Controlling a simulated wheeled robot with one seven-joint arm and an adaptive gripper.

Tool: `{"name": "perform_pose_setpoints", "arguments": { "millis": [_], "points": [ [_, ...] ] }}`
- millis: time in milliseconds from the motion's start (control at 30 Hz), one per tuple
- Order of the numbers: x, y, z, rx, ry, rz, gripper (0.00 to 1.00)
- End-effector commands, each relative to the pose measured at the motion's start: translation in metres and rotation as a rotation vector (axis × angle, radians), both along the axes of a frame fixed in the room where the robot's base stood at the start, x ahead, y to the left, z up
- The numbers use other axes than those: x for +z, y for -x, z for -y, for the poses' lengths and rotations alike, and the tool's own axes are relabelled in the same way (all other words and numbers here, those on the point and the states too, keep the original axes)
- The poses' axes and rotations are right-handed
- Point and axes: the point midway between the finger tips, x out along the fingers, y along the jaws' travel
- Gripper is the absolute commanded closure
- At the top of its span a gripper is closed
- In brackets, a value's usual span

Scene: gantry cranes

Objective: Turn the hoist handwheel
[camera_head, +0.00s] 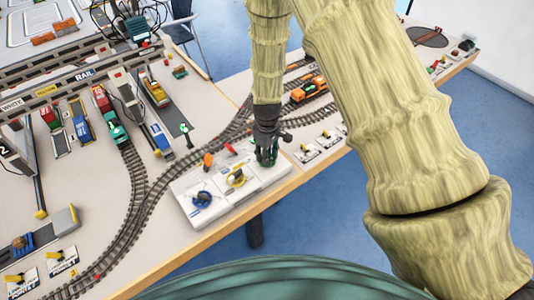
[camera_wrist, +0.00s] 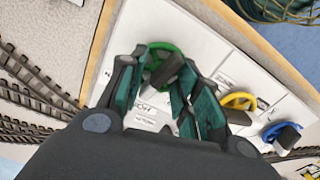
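A white control panel (camera_head: 222,207) at the table's front edge carries three handwheels: blue (camera_head: 202,198), yellow (camera_head: 236,177) and green (camera_head: 266,157). In the wrist view the green handwheel (camera_wrist: 157,50) has a dark grip block and sits between my fingers. The yellow handwheel (camera_wrist: 238,101) and blue handwheel (camera_wrist: 282,133) lie to the right. My gripper (camera_wrist: 163,92) points down over the green wheel, its teal fingers apart on either side. It also shows in the head view (camera_head: 266,145). I cannot tell whether the fingers touch the wheel. Labels are too small to read surely.
Model railway tracks (camera_head: 145,205) run behind and left of the panel. An orange locomotive (camera_head: 308,89) stands beyond my gripper. Small yellow-levered point switches (camera_head: 305,152) lie right of the panel. The table's wooden edge (camera_head: 215,238) runs close in front.

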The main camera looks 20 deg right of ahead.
Motion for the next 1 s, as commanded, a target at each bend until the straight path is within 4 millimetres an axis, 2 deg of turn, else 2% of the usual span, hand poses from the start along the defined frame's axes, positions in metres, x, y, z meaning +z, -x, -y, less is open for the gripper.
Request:
{"name": "perform_pose_setpoints", "arguments": {
  "millis": [200,400,767,1000],
  "points": [
    [-0.0001,0.0000,0.0001,0.000,0.000,0.000,0.68],
    [0.0001,0.0000,0.0002,0.000,0.000,0.000,1.00],
    [0.0002,-0.0003,0.0001,-0.023,0.000,0.000,1.00],
    [0.0003,-0.0005,0.0000,-0.136,0.000,0.001,1.00]
  ]
}}
